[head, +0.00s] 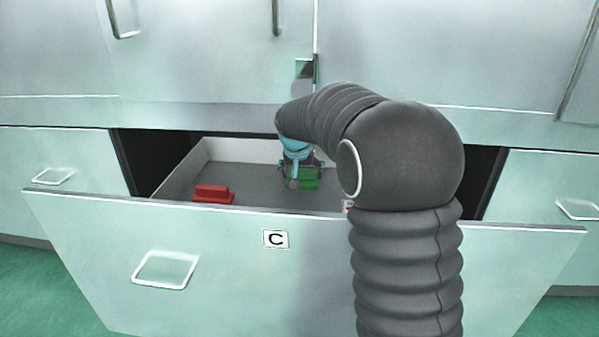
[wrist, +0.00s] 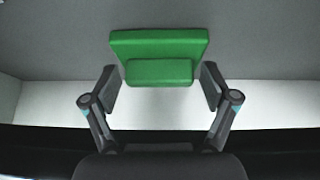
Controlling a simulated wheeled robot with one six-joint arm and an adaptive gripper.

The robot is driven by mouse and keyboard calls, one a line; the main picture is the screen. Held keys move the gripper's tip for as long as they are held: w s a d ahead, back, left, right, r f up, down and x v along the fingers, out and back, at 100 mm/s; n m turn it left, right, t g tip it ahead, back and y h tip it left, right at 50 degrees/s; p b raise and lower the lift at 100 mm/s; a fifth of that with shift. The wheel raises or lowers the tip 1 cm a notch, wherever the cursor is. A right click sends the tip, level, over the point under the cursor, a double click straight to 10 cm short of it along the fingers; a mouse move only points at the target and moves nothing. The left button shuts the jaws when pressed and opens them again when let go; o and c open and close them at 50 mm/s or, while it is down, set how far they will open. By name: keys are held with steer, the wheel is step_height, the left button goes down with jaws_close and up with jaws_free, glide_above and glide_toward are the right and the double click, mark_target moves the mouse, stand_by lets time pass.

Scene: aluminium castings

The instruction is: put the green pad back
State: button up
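The green pad (wrist: 158,50) is a wide block with a smaller raised block on it. It lies on the grey floor of the open drawer marked C (head: 222,226). In the head view the green pad (head: 307,178) shows at the middle of the drawer, partly hidden by my gripper. My gripper (wrist: 158,85) is open, with one finger on each side of the raised block and a gap visible at both sides. In the head view my gripper (head: 296,180) reaches down into the drawer over the pad.
A red block (head: 212,194) of similar shape lies in the drawer near the front panel at left. The drawer's pale side wall (head: 186,168) and back wall bound the space. Closed cabinet doors (head: 210,60) stand above. Grey drawer floor between the blocks is free.

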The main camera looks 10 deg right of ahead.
stand_by(0.3)
steer(key=v, duration=1.2)
steer(key=shift+p, duration=0.3)
steer(key=shift+s, duration=0.1)
steer(key=shift+c, duration=0.2)
stand_by(0.6)
